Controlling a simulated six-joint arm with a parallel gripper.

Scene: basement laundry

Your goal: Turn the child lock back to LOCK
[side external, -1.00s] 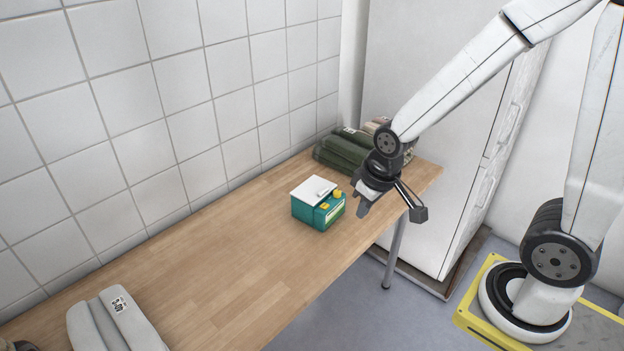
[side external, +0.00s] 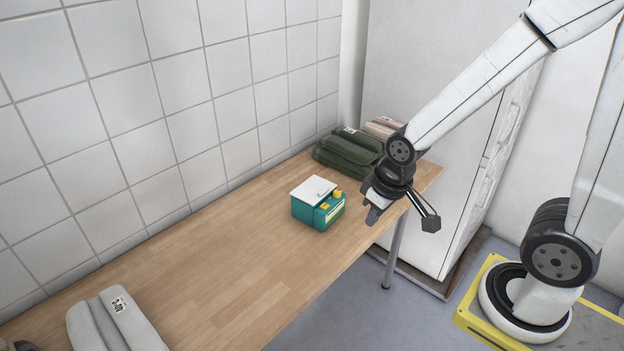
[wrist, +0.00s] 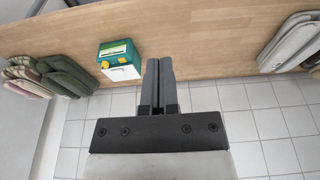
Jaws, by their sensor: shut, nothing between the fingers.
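A small teal box with a white top (side external: 316,205) stands on the wooden bench. It has yellow parts on its front and right side, including a yellow knob (side external: 337,192) at the upper right. The box also shows in the wrist view (wrist: 119,60), left of my fingers. Which part is the child lock, and its setting, is too small to tell. My gripper (side external: 372,219) is shut and empty, to the right of the box and apart from it. Its two fingers lie together in the wrist view (wrist: 159,68).
Folded dark green cloths (side external: 348,150) lie at the bench's far end, behind the box. Folded grey cloths (side external: 115,320) lie at the near left. A white cabinet (side external: 430,120) stands beyond the bench. The wooden bench top (side external: 215,265) between is clear.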

